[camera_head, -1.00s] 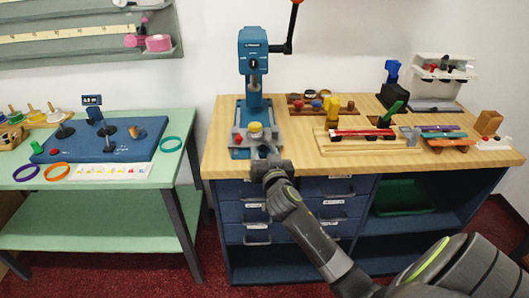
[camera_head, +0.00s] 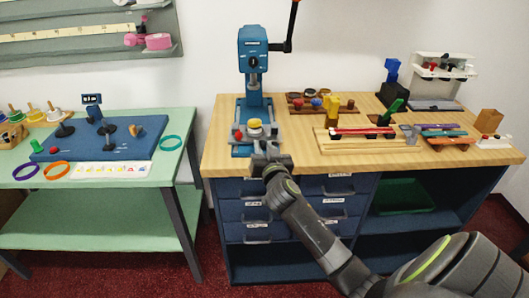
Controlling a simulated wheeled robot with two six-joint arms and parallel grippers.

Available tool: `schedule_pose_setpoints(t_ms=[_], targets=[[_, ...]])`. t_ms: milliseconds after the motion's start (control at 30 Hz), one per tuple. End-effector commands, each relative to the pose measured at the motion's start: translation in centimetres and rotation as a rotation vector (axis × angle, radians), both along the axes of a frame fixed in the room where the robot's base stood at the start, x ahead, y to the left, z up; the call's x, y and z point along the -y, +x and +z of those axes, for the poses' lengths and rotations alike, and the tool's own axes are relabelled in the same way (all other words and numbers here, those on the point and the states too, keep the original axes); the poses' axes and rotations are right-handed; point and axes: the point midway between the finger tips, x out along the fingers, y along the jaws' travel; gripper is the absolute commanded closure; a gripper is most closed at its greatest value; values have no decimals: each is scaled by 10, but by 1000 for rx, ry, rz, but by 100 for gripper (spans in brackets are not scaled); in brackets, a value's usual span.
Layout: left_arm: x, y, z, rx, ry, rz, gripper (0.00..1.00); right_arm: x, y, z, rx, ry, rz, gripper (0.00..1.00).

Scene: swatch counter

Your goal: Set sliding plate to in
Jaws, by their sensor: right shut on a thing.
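The blue press (camera_head: 253,62) stands at the left of the wooden counter. The grey sliding plate (camera_head: 270,131) is at its base, with a round yellow piece (camera_head: 255,125) on top and a small red knob (camera_head: 238,134) at its left. My right gripper (camera_head: 265,149) is at the front of the plate, near the counter's front edge. It is shut on the plate's front part; the fingertips and the exact grip are small and partly hidden by the gripper body. My left gripper is not in view.
A crank handle (camera_head: 291,30) sticks out at the press's right. Wooden trays with coloured pieces (camera_head: 362,134) and a white rack (camera_head: 440,75) fill the counter's right. Blue drawers (camera_head: 247,209) are below my right arm. A green table (camera_head: 110,235) stands at the left.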

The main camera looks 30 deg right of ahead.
Motion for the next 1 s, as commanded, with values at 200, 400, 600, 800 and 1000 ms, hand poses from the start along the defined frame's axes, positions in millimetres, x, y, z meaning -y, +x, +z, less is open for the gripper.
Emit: schedule_pose_setpoints(t_ms=[200, 400, 600, 800, 1000], targets=[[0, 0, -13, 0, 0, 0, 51, 14, 22, 1, 4, -3, -1, 100], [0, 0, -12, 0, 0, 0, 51, 15, 23, 1, 3, -1, -2, 100], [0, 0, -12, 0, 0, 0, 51, 15, 23, 2, 3, -1, -2, 62], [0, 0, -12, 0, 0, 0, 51, 14, 23, 2, 3, -1, -2, 55], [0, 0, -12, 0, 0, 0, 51, 13, 20, 1, 3, -1, -2, 55]])
